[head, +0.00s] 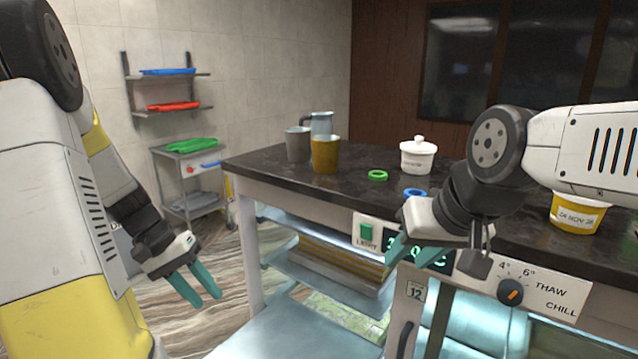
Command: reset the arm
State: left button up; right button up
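My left gripper (196,286) hangs over the floor at the left, pointing down, left of the counter. Its two teal fingers are apart with nothing between them. My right gripper (413,254) is in front of the counter's control panel, below the edge of the dark top. Its teal fingers show apart and I see nothing held between them. My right arm comes in from the right, above the counter, and hides part of its top.
The dark counter (262,165) holds a grey cup (298,145), a mustard cup (326,155), a metal jug (321,122), a white lidded pot (417,158), a green ring (377,178), a blue ring (407,192) and a yellow-white tub (577,216). A trolley (172,170) stands behind at left.

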pick_arm(q)
jog(key=s+d+r+t+y, duration=0.1)
jog(key=s+d+r+t, duration=0.2)
jog(key=r, duration=0.5)
jog(key=s+d+r+m+t+y, duration=0.1)
jog(key=s+d+r+t+y, duration=0.1)
jog(key=s+d+r, duration=0.4)
notch_tip(320, 180, up, 2)
jog(key=shift+s+d+r+t+y, duration=0.1)
jog(key=shift+s+d+t+y, duration=0.2)
jog(key=shift+d+t, duration=0.4)
